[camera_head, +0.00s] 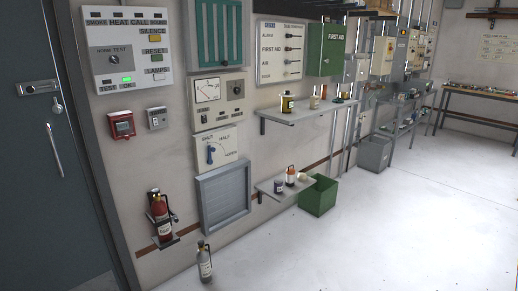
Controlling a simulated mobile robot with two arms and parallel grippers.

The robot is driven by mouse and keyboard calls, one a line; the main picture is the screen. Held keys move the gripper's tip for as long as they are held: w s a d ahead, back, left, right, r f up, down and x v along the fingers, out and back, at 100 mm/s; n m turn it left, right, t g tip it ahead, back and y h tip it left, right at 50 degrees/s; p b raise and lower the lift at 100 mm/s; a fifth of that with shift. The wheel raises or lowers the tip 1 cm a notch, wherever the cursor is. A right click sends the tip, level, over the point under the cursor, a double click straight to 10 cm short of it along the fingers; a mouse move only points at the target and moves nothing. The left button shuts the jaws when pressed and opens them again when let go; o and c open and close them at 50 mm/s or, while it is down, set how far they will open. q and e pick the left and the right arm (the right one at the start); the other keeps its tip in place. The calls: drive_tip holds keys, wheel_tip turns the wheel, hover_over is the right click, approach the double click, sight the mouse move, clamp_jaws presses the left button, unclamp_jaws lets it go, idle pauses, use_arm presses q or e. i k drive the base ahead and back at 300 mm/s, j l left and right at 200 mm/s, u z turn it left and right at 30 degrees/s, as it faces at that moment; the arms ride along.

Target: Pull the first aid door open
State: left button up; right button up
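The first aid cabinet is a green wall box at the upper middle of the head view. Its green door (335,41) carries the white words FIRST AID, and a small light spot shows low on its front. The door looks shut against the box. Neither of my grippers shows in this view.
A wall shelf (296,117) with bottles and small items juts out below the cabinet. A lower shelf (272,184), a green bin (318,197) and a grey extinguisher (204,262) stand near the wall. The floor (400,225) at right is clear.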

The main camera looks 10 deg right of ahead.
sight(335, 37)
drive_tip(key=i+l+z, duration=0.3)
drive_tip(key=i+z, duration=0.15)
drive_tip(key=i+l+z, duration=0.15)
drive_tip(key=i+z, duration=0.75)
drive_tip(key=i+j+z, duration=0.2)
drive_tip(key=i+z, duration=0.25)
drive_tip(key=i, duration=0.05)
